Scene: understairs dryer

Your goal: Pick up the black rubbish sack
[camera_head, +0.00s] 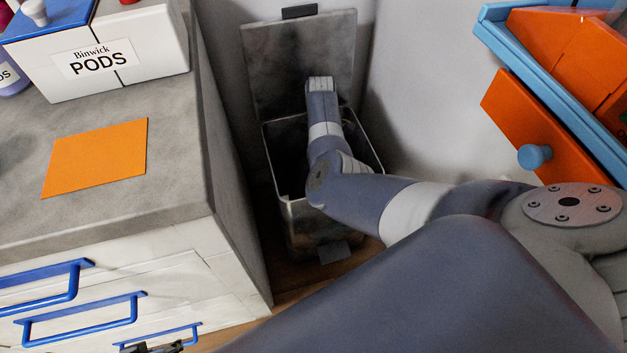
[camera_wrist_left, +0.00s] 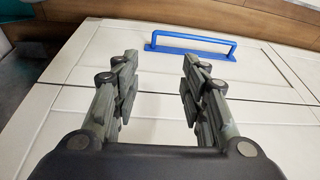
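A grey metal bin (camera_head: 309,222) stands in the gap beside the counter, its lid (camera_head: 279,51) swung up against the wall. The bin's inside is dark, and I cannot tell a black sack from shadow there. My right arm reaches over the bin and covers part of its opening; its gripper does not show. My left gripper (camera_wrist_left: 157,82) is open and empty in the left wrist view, in front of the white drawer fronts. A small dark part of it shows at the bottom edge of the head view.
A counter (camera_head: 182,125) at the left carries an orange sheet (camera_head: 96,157) and a white pods box (camera_head: 113,63). Its white drawers (camera_head: 187,277) have blue handles (camera_head: 85,318). At the right, a blue-framed unit (camera_head: 566,99) has an orange drawer (camera_head: 537,117) sticking out near my right arm.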

